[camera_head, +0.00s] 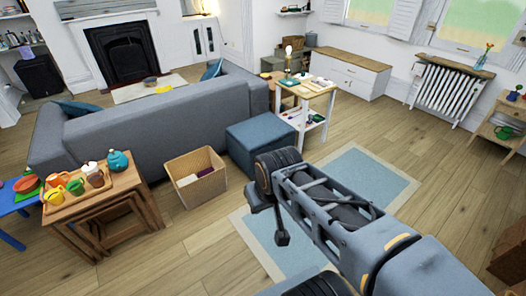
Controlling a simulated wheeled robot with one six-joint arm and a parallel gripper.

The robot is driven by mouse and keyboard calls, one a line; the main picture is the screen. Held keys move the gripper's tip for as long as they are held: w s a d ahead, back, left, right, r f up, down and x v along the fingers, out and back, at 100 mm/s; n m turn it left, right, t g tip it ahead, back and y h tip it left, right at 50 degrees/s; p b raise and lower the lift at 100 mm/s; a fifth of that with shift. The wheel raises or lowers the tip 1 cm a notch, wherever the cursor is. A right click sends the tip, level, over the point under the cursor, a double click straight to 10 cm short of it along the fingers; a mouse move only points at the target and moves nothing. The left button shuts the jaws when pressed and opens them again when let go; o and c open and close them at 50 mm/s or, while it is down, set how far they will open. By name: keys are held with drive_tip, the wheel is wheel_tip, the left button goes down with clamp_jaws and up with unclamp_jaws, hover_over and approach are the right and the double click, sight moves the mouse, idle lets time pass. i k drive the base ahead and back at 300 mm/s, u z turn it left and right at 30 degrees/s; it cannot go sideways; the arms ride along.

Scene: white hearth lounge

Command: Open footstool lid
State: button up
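The footstool (244,157) is a blue-grey fabric cube on the wood floor, behind the sofa and left of the small white-legged table. Its flat lid (258,131) looks closed and level on top. My arm reaches in from the lower right, and its elbow hides the footstool's lower right part. A dark end piece, which seems to be my gripper (282,236), hangs over the blue rug, in front of the footstool in the picture and apart from it. Its fingers are too small and dark to tell whether they are open.
Nested wooden tables (118,212) with a tea set stand at left. The blue rug (352,168) lies flat.

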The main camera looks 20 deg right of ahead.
sight(254, 134)
drive_tip(key=z, duration=0.65)
drive_tip(key=i, duration=0.45)
drive_tip(key=z, duration=1.05)
drive_tip(key=i, duration=1.55)
drive_tip(key=u, duration=1.05)
drive_tip(key=i, duration=0.7)
drive_tip(key=u, duration=0.85)
